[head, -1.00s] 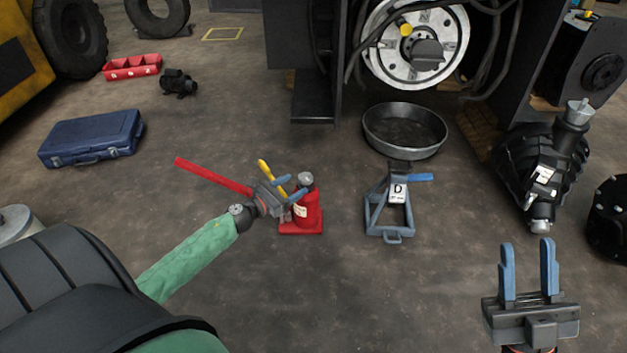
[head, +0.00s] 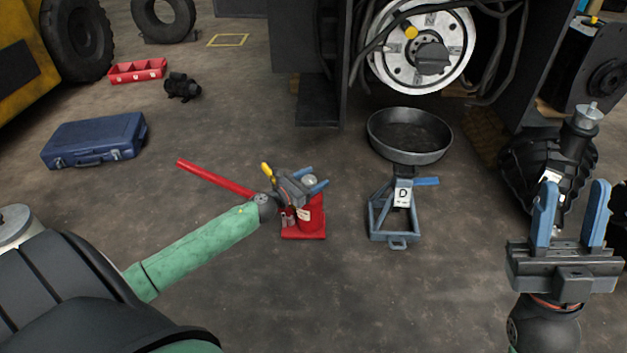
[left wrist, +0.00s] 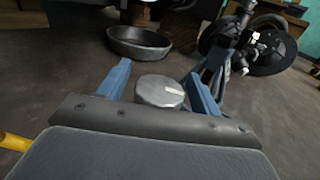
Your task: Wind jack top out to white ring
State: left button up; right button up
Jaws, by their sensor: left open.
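A red bottle jack (head: 311,217) stands upright on the floor left of centre, with a red handle (head: 215,178) reaching out to the left. Its round grey top (left wrist: 160,91) shows in the left wrist view between my two blue fingers. My left gripper (head: 314,178) is open at the jack's top, one finger on each side of it. I cannot tell whether the fingers touch it. No white ring can be made out on the jack. My right gripper (head: 571,214) is open and empty at the right.
A blue jack stand (head: 380,217) with a "D" label stands right of the jack. A black drain pan (head: 410,153) lies behind it, also in the left wrist view (left wrist: 122,50). A blue case (head: 95,141) lies at the left. The floor in front is clear.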

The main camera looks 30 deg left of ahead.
pick_arm(q)
jog(key=shift+w, duration=0.2)
jog(key=c, duration=1)
jog(key=shift+r, duration=0.1)
